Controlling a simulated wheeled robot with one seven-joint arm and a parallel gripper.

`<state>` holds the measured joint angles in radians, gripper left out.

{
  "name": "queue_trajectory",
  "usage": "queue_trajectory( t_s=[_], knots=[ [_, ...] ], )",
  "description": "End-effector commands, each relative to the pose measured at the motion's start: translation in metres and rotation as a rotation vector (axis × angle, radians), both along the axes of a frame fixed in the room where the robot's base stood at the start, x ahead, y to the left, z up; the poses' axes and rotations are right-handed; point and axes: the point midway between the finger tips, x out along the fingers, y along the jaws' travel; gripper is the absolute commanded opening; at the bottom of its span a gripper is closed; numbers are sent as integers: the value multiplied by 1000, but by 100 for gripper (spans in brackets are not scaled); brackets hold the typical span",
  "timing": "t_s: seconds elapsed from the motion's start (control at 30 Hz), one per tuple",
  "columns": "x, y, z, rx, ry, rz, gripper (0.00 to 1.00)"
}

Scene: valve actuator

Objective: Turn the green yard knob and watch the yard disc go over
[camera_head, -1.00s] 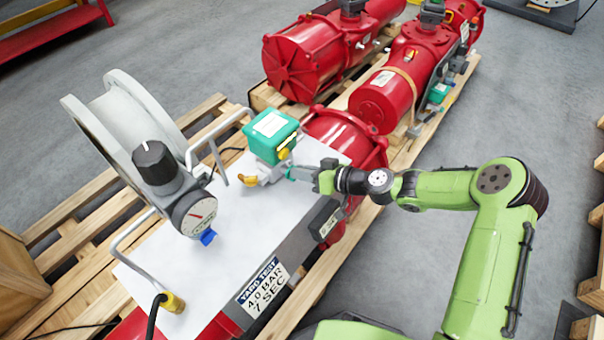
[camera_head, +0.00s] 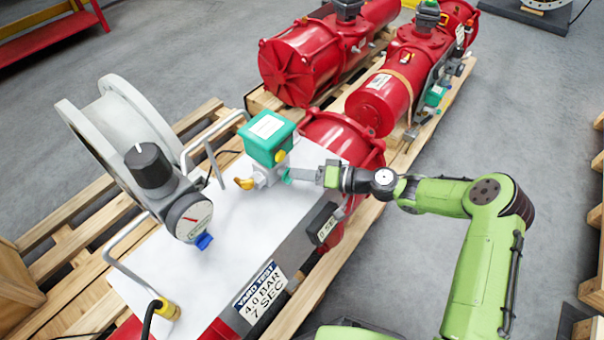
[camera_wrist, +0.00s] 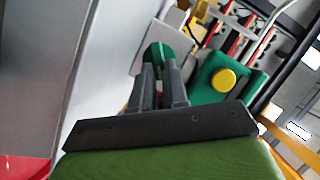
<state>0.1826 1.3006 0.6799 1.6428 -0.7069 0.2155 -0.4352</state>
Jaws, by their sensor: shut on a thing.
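The green valve box (camera_head: 268,138) with a white label stands on the white sheet over the red actuator. A small green knob (camera_head: 287,176) sticks out low on its right side. My gripper (camera_head: 294,174) reaches in from the right and is shut on this knob. In the wrist view, the green knob (camera_wrist: 157,57) shows between the closed fingers (camera_wrist: 160,80), which partly hide it. A round yellow disc (camera_head: 280,156) sits on the box face above the knob. It shows in full in the wrist view (camera_wrist: 223,80). No marking on it is readable.
A gauge (camera_head: 190,217) with a black knob (camera_head: 150,165) stands to the left, beside a grey flanged spool (camera_head: 85,130). Metal handles (camera_head: 205,140) rise near the box. A small display (camera_head: 323,223) and a test placard (camera_head: 262,290) face front. Red cylinders (camera_head: 290,70) lie behind.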

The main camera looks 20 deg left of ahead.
Motion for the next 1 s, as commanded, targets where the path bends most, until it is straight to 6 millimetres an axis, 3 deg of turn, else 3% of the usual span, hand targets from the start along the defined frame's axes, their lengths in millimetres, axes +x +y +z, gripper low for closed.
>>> queue_trajectory(
  t_s=[0.3, 0.33, 0.5, 0.8, 0.87, 1.0],
  knots=[
    [0, 0, 0, 1, 0, -1, 0],
    [0, 0, 0, 0, 0, -1, 17],
    [0, 0, 0, 1, 0, -1, 39],
    [1, -5, 1, 0, 0, -1, 39],
    [1, -13, 4, -1, 0, -2, 39],
    [3, -48, 13, -1, 1, -6, 39]
  ],
)
